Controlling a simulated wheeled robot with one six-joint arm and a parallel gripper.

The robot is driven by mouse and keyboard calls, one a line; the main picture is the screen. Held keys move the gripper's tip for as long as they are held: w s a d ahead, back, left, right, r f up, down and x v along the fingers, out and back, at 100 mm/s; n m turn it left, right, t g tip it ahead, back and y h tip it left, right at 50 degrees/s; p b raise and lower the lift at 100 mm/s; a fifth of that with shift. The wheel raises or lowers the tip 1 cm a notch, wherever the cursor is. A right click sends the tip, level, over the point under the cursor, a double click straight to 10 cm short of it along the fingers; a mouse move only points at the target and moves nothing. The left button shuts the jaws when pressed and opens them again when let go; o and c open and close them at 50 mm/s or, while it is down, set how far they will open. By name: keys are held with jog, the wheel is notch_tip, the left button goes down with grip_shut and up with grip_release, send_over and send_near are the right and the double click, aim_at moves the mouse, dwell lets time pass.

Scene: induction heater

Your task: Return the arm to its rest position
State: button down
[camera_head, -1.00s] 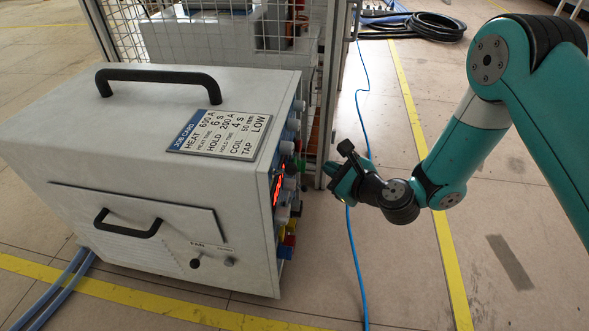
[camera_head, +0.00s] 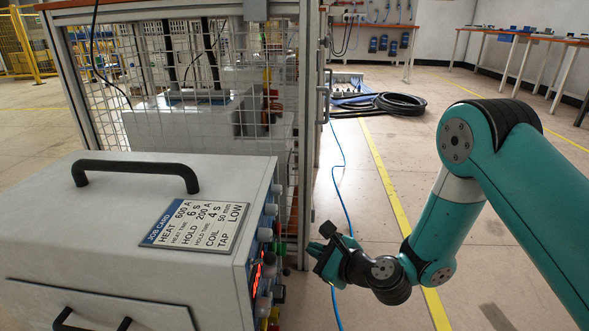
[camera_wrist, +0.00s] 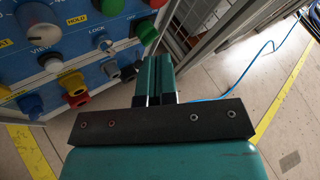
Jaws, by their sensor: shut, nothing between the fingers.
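My gripper (camera_head: 322,257) is at the end of my teal arm, right of the white heater cabinet (camera_head: 110,230) and apart from it in the head view. In the wrist view my gripper (camera_wrist: 155,60) has its two teal fingers side by side, shut with nothing between them. The fingertips point toward the right edge of the blue control panel (camera_wrist: 90,45), which carries several coloured knobs and buttons. My arm is bent, with its elbow high at the right. The panel front is seen only edge-on in the head view.
A wire-mesh cage (camera_head: 190,90) stands behind the cabinet. A blue cable (camera_head: 338,190) runs along the floor beside my gripper, near a yellow floor line (camera_head: 385,180). A black hose coil (camera_head: 400,104) lies farther back. Workbenches (camera_head: 530,38) stand at the far right. Open floor lies between.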

jog(key=s+r+n+g+p, duration=0.4)
jog(key=r+n, duration=0.4)
jog(key=r, duration=0.4)
jog(key=s+r+n+g+p, duration=0.2)
jog(key=s+r+n+p, duration=0.5)
jog(key=r, duration=0.5)
jog(key=s+d+r+n+g+h+p, duration=0.4)
jog(key=s+d+r+n+h+p, duration=0.25)
jog(key=s+d+r+n, duration=0.75)
notch_tip(320, 180, up, 39)
jog(key=s+a+m+p, duration=0.1)
jog(key=s+p, duration=0.1)
jog(key=p, duration=3.5)
jog(key=shift+s+a+p, duration=0.15)
jog(key=shift+s+p, duration=0.05)
jog(key=shift+p, duration=0.1)
